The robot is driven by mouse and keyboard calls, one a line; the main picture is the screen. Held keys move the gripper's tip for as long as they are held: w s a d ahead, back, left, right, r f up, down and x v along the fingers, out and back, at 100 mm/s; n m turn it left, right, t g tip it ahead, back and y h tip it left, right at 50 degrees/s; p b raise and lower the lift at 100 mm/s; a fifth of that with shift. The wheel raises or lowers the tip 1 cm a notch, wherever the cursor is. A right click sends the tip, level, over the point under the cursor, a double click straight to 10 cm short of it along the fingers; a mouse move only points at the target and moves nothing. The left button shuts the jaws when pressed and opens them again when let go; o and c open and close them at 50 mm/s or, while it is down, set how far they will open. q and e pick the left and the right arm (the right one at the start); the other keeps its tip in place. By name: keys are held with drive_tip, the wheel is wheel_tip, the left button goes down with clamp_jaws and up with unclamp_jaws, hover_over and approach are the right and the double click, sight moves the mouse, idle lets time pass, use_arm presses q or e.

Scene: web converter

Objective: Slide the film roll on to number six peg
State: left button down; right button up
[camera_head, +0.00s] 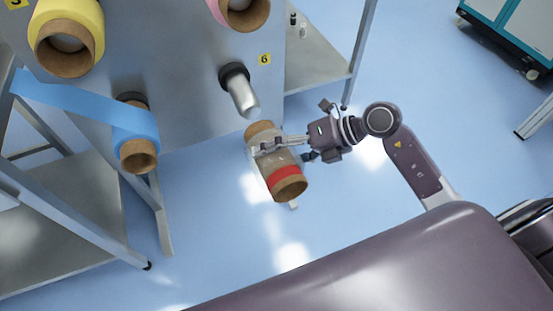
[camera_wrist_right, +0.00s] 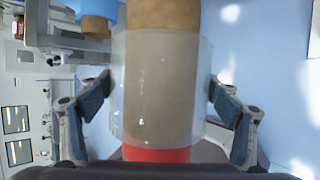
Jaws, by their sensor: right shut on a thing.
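The film roll (camera_head: 285,180) is a brown cardboard core with clear film around its middle and a red band near its near end. My right gripper (camera_head: 272,147) is shut on the roll from the right side and holds it in the air. In the right wrist view the roll (camera_wrist_right: 160,85) stands lengthwise between the two fingers of my right gripper (camera_wrist_right: 160,100). My left gripper is out of view.
The grey panel (camera_head: 185,60) also carries a blue roll (camera_head: 135,128) at left, a yellow roll (camera_head: 70,30) and a pink roll (camera_head: 240,8) on top. A blue web (camera_head: 80,100) runs to the left. Metal frame legs (camera_head: 160,215) stand below.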

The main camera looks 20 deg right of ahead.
drive_tip(key=shift+d+r, duration=0.1)
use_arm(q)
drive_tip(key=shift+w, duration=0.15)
use_arm(e)
drive_tip(key=shift+w, duration=0.2)
